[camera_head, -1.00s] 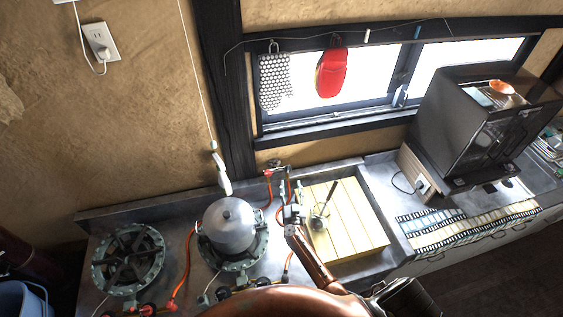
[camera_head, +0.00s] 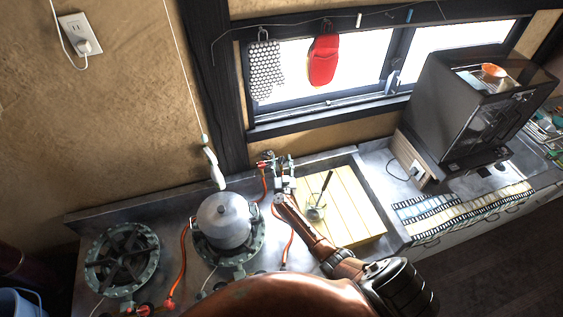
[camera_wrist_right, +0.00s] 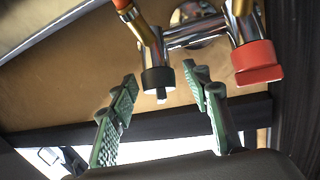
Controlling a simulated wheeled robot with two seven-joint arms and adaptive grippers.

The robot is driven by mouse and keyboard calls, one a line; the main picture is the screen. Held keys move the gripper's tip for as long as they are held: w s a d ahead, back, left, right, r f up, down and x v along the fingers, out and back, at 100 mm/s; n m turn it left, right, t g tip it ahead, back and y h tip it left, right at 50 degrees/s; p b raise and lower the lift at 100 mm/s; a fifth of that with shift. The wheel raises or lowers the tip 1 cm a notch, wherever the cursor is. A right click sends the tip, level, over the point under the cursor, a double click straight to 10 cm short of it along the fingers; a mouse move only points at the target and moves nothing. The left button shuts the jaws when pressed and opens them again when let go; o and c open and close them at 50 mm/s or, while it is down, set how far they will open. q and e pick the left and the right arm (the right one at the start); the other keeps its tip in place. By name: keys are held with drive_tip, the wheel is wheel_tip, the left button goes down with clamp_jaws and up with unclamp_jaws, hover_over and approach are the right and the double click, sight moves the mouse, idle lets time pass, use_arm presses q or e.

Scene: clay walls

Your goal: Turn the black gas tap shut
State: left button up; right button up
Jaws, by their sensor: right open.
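The black gas tap (camera_wrist_right: 157,79) shows in the right wrist view as a dark collar with a pale stub, below a metal pipe fitting. A red tap (camera_wrist_right: 257,62) is to its right on the same pipework. My right gripper (camera_wrist_right: 160,84) is open, its green-padded fingertips on either side of the black tap in the picture. I see no clear contact. In the head view my right gripper (camera_head: 280,198) is at the pipework (camera_head: 278,168) by the back wall, small and partly merged with it. My left gripper is not in view.
A silver pot (camera_head: 222,222) stands on a burner left of my arm, with another burner (camera_head: 122,260) further left. Orange hoses (camera_head: 184,262) run between them. A ladle (camera_head: 318,208) rests over the yellow slatted board (camera_head: 355,212) at right. A black machine (camera_head: 470,112) stands further right.

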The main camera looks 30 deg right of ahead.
drive_tip(key=c, duration=1.2)
drive_tip(key=shift+o, duration=0.2)
drive_tip(key=shift+a+r+m+g+h+p, duration=0.2)
drive_tip(key=shift+m+g+h+p, duration=0.4)
drive_tip(key=shift+m, duration=0.4)
drive_tip(key=shift+d+f+m+g+h+p, duration=0.15)
drive_tip(key=shift+m+g+h+p, duration=0.45)
drive_tip(key=shift+m, duration=0.4)
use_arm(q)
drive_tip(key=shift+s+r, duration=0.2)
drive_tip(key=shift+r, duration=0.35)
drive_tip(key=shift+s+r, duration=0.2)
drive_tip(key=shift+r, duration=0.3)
use_arm(e)
drive_tip(key=o, duration=1.2)
drive_tip(key=shift+c, duration=0.2)
